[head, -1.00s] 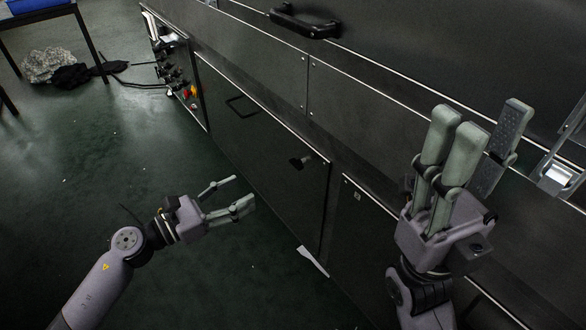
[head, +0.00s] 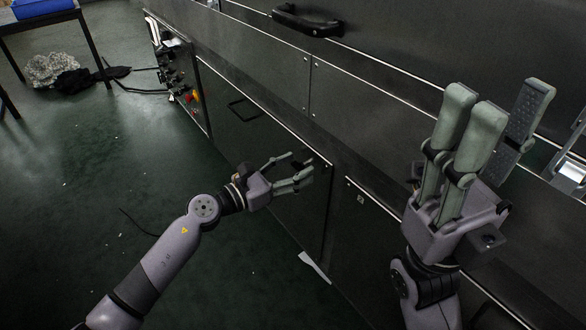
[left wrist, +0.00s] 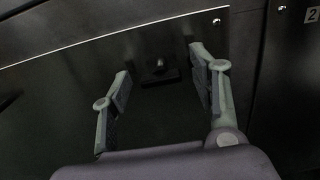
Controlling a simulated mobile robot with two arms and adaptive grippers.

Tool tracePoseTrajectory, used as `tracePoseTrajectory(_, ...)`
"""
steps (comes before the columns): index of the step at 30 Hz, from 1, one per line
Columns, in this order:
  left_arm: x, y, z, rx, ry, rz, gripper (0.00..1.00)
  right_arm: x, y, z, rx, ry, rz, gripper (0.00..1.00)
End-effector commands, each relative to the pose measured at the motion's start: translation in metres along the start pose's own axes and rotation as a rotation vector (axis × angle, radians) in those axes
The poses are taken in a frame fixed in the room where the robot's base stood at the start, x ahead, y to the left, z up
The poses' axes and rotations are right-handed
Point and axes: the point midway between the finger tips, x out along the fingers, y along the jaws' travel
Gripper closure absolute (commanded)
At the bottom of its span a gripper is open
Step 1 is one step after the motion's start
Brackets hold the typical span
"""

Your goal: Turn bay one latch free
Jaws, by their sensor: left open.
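The latch, a small dark knob on a dark plate, shows in the left wrist view (left wrist: 158,68) near the top edge of a dark door panel (left wrist: 60,105). In the head view the latch (head: 302,157) is partly hidden by my left fingers. My left gripper (head: 303,166) is open and empty, in front of the latch. In the left wrist view the latch lies between and beyond the two fingers, apparently not touched. My right gripper (head: 502,98) is raised at the right, open and empty, with a gap between its fingers.
A panel marked 2 (left wrist: 312,15) adjoins on the right. A control panel (head: 178,80) with red and yellow buttons stands at the machine's end. A black handle (head: 306,20) is higher up. The green floor (head: 90,190) at left is mostly clear.

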Motion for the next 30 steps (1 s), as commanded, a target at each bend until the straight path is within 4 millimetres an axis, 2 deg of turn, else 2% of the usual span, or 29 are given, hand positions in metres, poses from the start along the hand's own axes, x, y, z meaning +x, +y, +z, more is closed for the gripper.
tracePoseTrajectory(5, -0.0001, -0.0001, 0.0003, 0.000, 0.000, 0.000, 0.46, 0.0016, 0.0001, -0.0014, 0.000, 0.006, 0.000, 0.60)
tracePoseTrajectory(26, -0.0005, 0.0001, 0.0003, -0.001, -0.001, 0.000, 0.93, -0.0036, 0.0005, 0.0034, 0.000, -0.016, 0.005, 0.60)
tracePoseTrajectory(30, -0.0005, 0.0001, 0.0005, -0.005, -0.001, 0.000, 0.93, -0.0028, 0.0006, 0.0033, 0.000, -0.016, 0.005, 0.60)
